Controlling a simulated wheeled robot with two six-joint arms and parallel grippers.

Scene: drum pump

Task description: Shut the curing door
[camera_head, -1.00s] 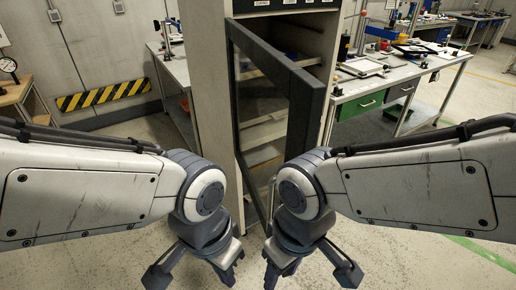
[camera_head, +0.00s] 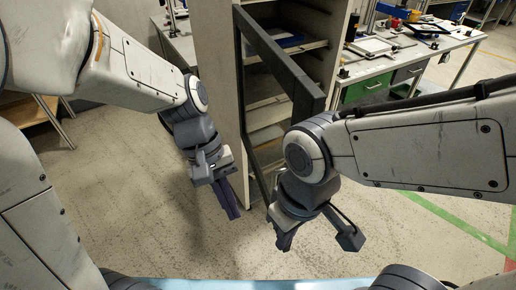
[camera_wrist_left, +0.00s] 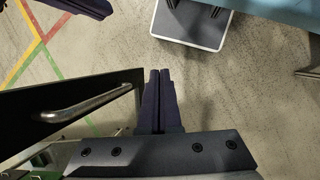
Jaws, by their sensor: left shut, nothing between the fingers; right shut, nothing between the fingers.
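The curing door (camera_head: 281,63) is a dark-framed glazed door on the tall grey cabinet. It stands open, swung out toward me, with shelves visible behind it. In the left wrist view the door (camera_wrist_left: 55,98) shows at left with a silver bar handle (camera_wrist_left: 88,106). My left gripper (camera_head: 230,203) is shut and empty, pointing down in front of the cabinet. Its fingers (camera_wrist_left: 160,85) appear close to the door's edge in the wrist view; whether they touch cannot be told. My right gripper (camera_head: 283,238) is shut and empty, low in front of the door, partly covering its lower part.
A workbench (camera_head: 410,60) with tools and drawers stands right of the cabinet (camera_head: 217,80). Another bench (camera_head: 180,42) is behind at left, and a wooden stand (camera_head: 40,115) further left. The floor in front is clear.

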